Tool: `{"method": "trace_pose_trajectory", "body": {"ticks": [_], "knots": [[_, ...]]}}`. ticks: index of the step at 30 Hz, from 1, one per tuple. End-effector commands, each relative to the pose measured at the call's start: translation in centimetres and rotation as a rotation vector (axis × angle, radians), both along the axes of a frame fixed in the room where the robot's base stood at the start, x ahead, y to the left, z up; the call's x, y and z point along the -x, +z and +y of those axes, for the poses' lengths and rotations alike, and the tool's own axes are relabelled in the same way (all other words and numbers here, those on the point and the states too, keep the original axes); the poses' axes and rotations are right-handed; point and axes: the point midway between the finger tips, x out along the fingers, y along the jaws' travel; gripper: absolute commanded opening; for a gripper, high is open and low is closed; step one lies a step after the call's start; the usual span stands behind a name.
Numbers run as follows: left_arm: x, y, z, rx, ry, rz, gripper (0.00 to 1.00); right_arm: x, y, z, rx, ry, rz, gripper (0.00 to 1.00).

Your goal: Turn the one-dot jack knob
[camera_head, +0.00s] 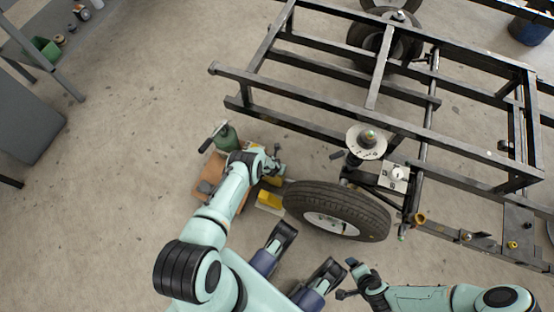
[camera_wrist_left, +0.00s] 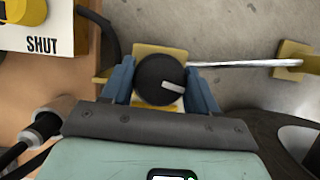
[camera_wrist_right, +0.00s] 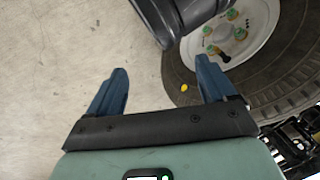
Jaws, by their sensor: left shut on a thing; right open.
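A black round knob (camera_wrist_left: 152,77) with a white pointer bar sits on a yellow bracket (camera_wrist_left: 160,52) in the left wrist view. The pointer bar points to the right. My left gripper (camera_wrist_left: 160,88) is shut on this knob, one blue finger on each side. No dot mark is readable on it, so I cannot tell the knob's number. In the head view my left gripper (camera_head: 276,166) is beside the tyre, and the knob is not clear there. My right gripper (camera_head: 350,276) is open and empty in front of the tyre; it also shows in the right wrist view (camera_wrist_right: 163,75).
A wooden base (camera_head: 206,176) carries a green cylinder (camera_head: 227,137). A white panel marked SHUT (camera_wrist_left: 30,30) is left of the knob. A metal rod (camera_wrist_left: 240,64) runs right from it. Open floor lies left.

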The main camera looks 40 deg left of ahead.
Motion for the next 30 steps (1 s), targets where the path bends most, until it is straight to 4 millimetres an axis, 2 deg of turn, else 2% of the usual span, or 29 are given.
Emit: {"method": "trace_pose_trajectory", "body": {"ticks": [4,5,6,7,16,20,30], "knots": [[0.1,-0.1,-0.1,-0.002,-0.004,0.003,0.29,0.0,0.0,0.0,0.0,0.0,0.001,0.84],[0.1,-0.1,-0.1,-0.002,-0.004,0.003,0.69,0.0,0.0,0.0,0.0,0.0,0.001,0.84],[0.1,-0.1,-0.1,-0.002,-0.004,0.003,0.82,0.0,0.0,0.0,0.0,0.0,0.001,0.84],[0.1,-0.1,-0.1,-0.002,-0.004,0.003,0.84,0.0,0.0,0.0,0.0,0.0,0.001,0.84],[0.1,0.0,0.0,-0.001,-0.001,0.001,0.84,0.1,0.1,0.0,-0.001,0.001,0.002,0.84],[0.3,0.8,-0.1,-0.001,0.0,0.001,0.84,0.8,0.8,0.4,-0.011,0.009,0.021,0.84],[2.0,5.5,-0.5,0.0,0.002,0.0,0.84,6.5,5.5,3.3,-0.085,0.072,0.171,0.84]]}}
